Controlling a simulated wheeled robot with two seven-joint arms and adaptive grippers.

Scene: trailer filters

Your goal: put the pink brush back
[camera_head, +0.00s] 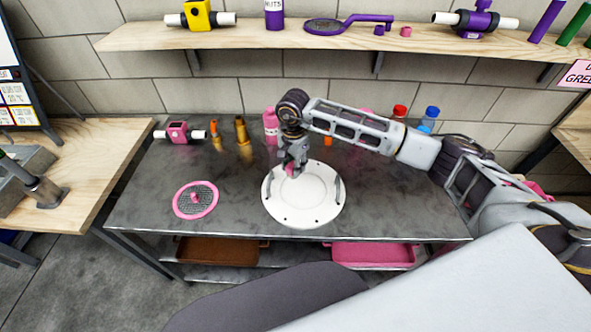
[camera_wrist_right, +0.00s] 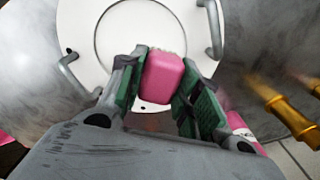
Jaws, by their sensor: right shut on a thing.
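The pink brush (camera_wrist_right: 163,77) shows in the right wrist view as a pink block with pale bristles at its far edge. My right gripper (camera_wrist_right: 166,85) has its two green-padded fingers on either side of it and is shut on it. In the head view the right gripper (camera_head: 292,166) points down over the white round plate (camera_head: 305,207), with a bit of pink between its fingers. I cannot tell whether the brush touches the plate. My left gripper is not in view.
A pink-rimmed mesh disc (camera_head: 181,203) lies left of the plate on the grey metal table (camera_head: 150,200). Brass nozzles (camera_head: 243,135), a pink bottle (camera_head: 270,125) and red-capped and blue-capped bottles (camera_head: 431,115) stand along the back. A wooden shelf (camera_head: 230,39) runs above. A pink tray (camera_head: 372,255) sits below.

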